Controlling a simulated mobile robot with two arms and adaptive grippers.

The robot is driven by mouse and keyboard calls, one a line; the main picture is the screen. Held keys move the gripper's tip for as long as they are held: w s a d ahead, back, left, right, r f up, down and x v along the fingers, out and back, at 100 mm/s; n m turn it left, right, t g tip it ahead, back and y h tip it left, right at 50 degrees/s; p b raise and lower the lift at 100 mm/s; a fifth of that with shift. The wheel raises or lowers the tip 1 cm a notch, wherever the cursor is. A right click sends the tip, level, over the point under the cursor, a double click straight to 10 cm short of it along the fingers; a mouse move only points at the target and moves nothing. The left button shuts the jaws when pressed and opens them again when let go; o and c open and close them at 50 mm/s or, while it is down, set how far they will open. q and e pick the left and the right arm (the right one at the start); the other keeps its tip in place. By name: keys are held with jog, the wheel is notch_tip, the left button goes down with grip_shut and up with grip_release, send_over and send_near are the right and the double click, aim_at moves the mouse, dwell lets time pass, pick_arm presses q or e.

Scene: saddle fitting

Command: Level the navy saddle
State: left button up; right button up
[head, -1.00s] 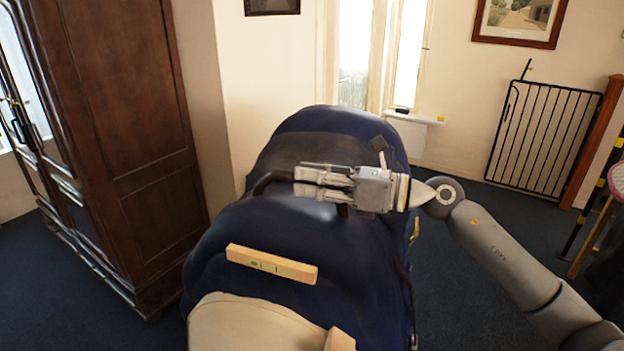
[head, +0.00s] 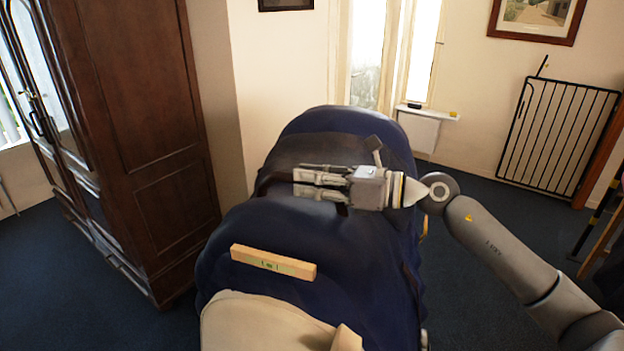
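The navy saddle (head: 330,252) sits in the middle of the head view, with a darker band across its upper part. A wooden spirit level (head: 273,263) with a small green vial lies across it, its right end slightly lower in the picture. The bubble is too small to read surely. My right gripper (head: 298,183) reaches in from the right at a dark curved handle (head: 265,184) on the saddle. Its two fingers point left and lie over the handle. Whether they close on it cannot be told. My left gripper is out of view.
A beige padded piece (head: 255,325) lies at the near end of the saddle. A dark wooden wardrobe (head: 150,130) stands close on the left. A black metal gate (head: 560,135) leans by the far right wall.

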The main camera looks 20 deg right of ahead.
jog(key=o, duration=0.4)
jog(key=shift+w, duration=0.15)
jog(key=shift+c, duration=0.2)
jog(key=shift+s+d+r, duration=0.1)
jog(key=shift+s, duration=0.1)
jog(key=f+v, duration=0.1)
jog(key=v, duration=1)
jog(key=shift+s+d+r, duration=0.25)
jog(key=shift+d+r, duration=0.05)
jog(key=shift+r, duration=0.15)
